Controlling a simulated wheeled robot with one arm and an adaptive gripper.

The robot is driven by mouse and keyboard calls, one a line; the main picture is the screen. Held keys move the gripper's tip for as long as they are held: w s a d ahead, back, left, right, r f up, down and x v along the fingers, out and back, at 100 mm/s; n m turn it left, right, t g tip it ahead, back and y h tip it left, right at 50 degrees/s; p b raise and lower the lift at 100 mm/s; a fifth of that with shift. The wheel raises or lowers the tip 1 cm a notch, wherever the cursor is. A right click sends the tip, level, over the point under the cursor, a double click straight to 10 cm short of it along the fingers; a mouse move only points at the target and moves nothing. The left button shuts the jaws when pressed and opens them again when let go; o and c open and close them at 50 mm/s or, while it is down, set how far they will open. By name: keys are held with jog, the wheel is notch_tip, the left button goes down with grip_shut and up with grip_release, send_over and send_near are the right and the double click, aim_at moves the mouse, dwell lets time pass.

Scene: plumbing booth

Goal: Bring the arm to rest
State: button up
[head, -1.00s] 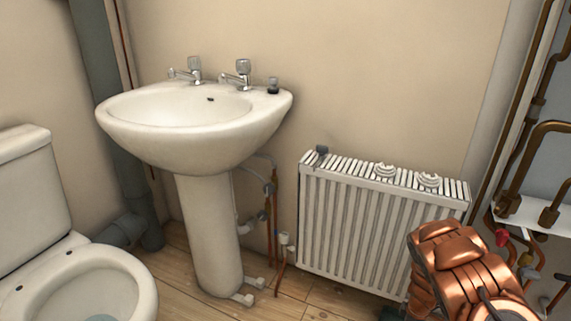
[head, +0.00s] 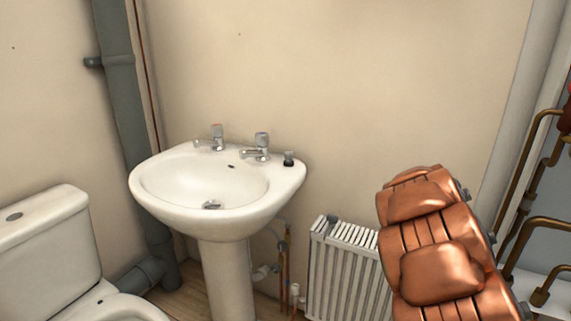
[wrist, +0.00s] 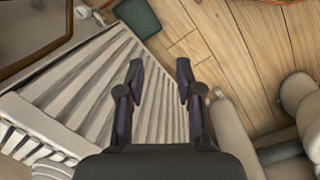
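My gripper (wrist: 160,82) shows in the wrist view with its two dark fingers apart and nothing between them. It is open, over the white ribbed radiator (wrist: 80,85), with wooden floor beyond. How far the fingers are from the radiator I cannot tell. In the head view my copper-coloured arm rises at the lower right and covers much of the radiator (head: 345,262). The gripper itself does not show in the head view.
A white pedestal sink (head: 218,188) with two taps stands left of the radiator. A toilet (head: 45,250) is at the lower left. Copper pipes (head: 530,170) run up the right side. Bare wooden floor (wrist: 220,45) shows in the wrist view.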

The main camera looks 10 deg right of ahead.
jog(key=s+a+r+m+p, duration=0.1)
jog(key=s+a+r+p, duration=0.2)
jog(key=r, duration=0.4)
jog(key=s+a+r+m+p, duration=0.1)
jog(key=a+r+p, duration=0.3)
jog(key=a+r, duration=0.3)
jog(key=s+a+r+p, duration=0.3)
jog(key=r, duration=0.5)
jog(key=s+a+r+p, duration=0.5)
jog(key=s+r+p, duration=0.1)
jog(key=r, duration=0.3)
jog(key=s+a+r+m+y+p, duration=0.1)
jog(key=s+a+r+p, duration=0.5)
jog(key=s+r+p, duration=0.1)
jog(key=shift+s+a+r+g, duration=0.2)
jog(key=shift+s+r+g, duration=0.2)
jog(key=shift+s+r, duration=0.65)
jog(key=shift+s+f, duration=0.2)
jog(key=shift+f, duration=0.05)
